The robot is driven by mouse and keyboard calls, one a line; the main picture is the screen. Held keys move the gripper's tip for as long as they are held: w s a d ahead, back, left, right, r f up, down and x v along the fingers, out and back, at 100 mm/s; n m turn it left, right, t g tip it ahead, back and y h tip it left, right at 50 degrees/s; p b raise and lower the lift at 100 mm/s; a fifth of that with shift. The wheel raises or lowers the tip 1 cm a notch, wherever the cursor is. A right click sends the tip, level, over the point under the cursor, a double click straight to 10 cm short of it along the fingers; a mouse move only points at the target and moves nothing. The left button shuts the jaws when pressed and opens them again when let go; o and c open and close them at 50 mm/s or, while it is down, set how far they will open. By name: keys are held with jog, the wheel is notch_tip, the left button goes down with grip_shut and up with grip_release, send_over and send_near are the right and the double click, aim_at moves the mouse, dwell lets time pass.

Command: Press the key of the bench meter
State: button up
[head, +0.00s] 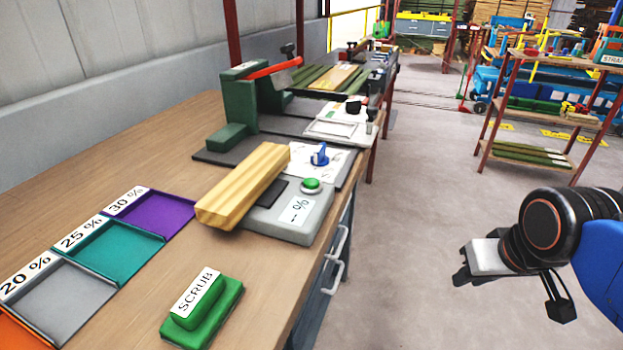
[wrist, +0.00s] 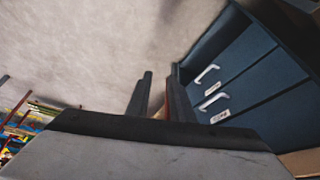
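The bench meter (head: 291,222) is a grey box on the wooden bench, with a round green key (head: 311,184) on top and a white label reading "- %". A wooden block (head: 243,186) lies at a slant over the meter's left part; the key is uncovered. My gripper (head: 463,269) is right of the bench, over the floor and well apart from the meter. In the wrist view my gripper (wrist: 158,82) shows two dark fingers with a gap between them and nothing held. The meter is not visible in the wrist view.
A green SCRUB block (head: 203,308) stands near the bench's front edge. Coloured trays, including a teal one (head: 118,252), lie at left. A white plate with a blue knob (head: 320,155) sits behind the meter. Drawers with pale handles (head: 336,262) are below.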

grip_shut()
dwell(1.4)
